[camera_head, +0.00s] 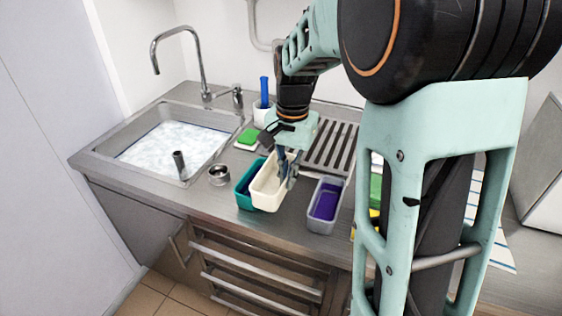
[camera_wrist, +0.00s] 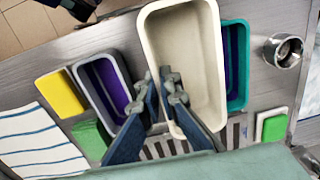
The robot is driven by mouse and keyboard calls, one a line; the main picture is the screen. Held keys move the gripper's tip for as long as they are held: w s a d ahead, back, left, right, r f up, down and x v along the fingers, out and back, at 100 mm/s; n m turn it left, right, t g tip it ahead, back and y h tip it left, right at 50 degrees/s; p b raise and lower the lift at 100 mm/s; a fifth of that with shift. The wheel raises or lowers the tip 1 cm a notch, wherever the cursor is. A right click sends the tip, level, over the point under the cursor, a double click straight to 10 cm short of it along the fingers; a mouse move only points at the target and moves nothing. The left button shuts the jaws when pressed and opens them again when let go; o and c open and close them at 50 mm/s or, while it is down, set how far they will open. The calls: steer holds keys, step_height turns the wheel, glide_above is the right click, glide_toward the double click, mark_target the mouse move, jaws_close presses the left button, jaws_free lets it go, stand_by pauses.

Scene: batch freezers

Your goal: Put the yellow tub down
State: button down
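The pale yellow, cream-looking tub (camera_head: 262,199) is upright and empty over the counter, left of centre in the head view. It fills the upper middle of the wrist view (camera_wrist: 184,40). My gripper (camera_head: 288,172) is at its right side wall. In the wrist view my gripper's fingertips (camera_wrist: 171,88) straddle the tub's near left rim, one outside and one inside, and look closed on it. The tub looks larger than its neighbours there, so it seems raised; its underside and any gap below it are hidden.
A teal tub (camera_head: 242,192) is close on the left, partly covered by the yellow tub. A grey tub with purple inside (camera_head: 324,203) stands on the right. A metal cup (camera_head: 219,175), a green sponge (camera_head: 248,136), the sink (camera_head: 170,148) and a drain grate (camera_head: 331,146) surround them.

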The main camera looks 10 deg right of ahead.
steer(key=d+f, duration=0.1)
steer(key=w+f, duration=0.1)
steer(key=w+d+f, duration=0.1)
steer(key=f, duration=0.1)
steer(key=shift+d, duration=0.35)
steer(key=shift+d+f, duration=0.1)
steer(key=shift+f, duration=1.55)
steer(key=shift+f, duration=0.2)
steer(key=c, duration=2.2)
jaws_free()
steer(key=shift+o, duration=0.2)
steer(key=shift+r, duration=0.1)
step_height(320, 180, up, 12)
steer(key=shift+d+r, duration=0.15)
steer(key=shift+s, duration=0.1)
